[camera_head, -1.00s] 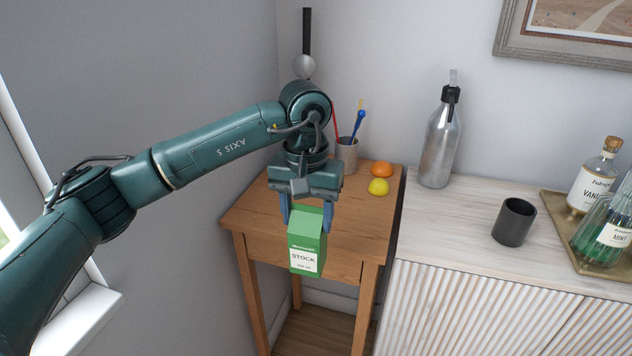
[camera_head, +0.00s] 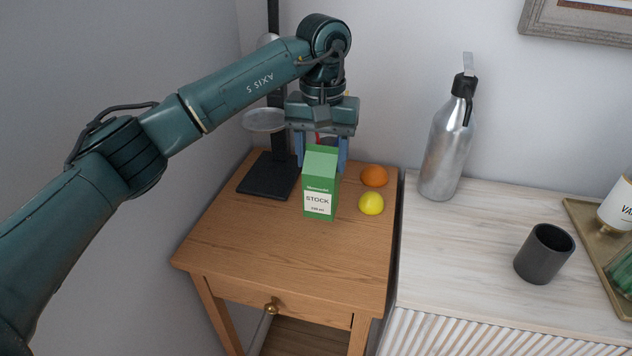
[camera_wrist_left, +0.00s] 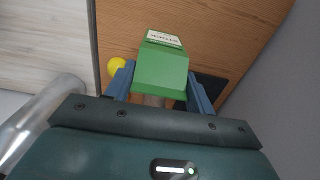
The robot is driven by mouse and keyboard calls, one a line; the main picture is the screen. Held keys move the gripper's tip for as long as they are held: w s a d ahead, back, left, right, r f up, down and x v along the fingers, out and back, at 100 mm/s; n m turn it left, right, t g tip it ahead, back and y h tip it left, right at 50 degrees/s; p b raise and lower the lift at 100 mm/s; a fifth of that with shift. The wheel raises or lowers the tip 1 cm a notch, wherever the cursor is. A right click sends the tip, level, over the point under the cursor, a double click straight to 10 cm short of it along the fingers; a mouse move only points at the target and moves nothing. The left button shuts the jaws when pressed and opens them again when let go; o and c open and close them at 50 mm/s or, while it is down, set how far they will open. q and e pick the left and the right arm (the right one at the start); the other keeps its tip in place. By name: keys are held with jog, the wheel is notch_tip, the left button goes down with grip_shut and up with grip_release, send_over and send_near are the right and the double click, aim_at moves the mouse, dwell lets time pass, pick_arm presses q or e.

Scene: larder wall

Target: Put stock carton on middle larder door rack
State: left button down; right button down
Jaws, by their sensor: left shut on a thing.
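The stock carton (camera_head: 319,182) is green with a white label and a slanted top. It is upright over the small wooden table. My left gripper (camera_head: 322,158) comes down from above and behind it, with its blue fingers on either side, shut on the carton. In the left wrist view the carton (camera_wrist_left: 162,68) sits between the two fingers (camera_wrist_left: 160,88). I cannot tell whether its base touches the tabletop. No larder or door rack is in view. My right gripper is not in view.
An orange (camera_head: 374,175) and a yellow lemon (camera_head: 371,204) lie right of the carton on the wooden table (camera_head: 290,255). A black stand (camera_head: 268,176) is at its back left. A metal bottle (camera_head: 447,145) and dark cup (camera_head: 544,254) stand on the sideboard. The table's front is clear.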

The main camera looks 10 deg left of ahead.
aim_at(322, 181)
pick_arm(q)
jog(key=shift+f+p, duration=0.35)
jog(key=shift+f, duration=2.4)
jog(key=shift+f, duration=0.2)
jog(key=c, duration=0.5)
grip_release()
jog(key=shift+r, duration=0.1)
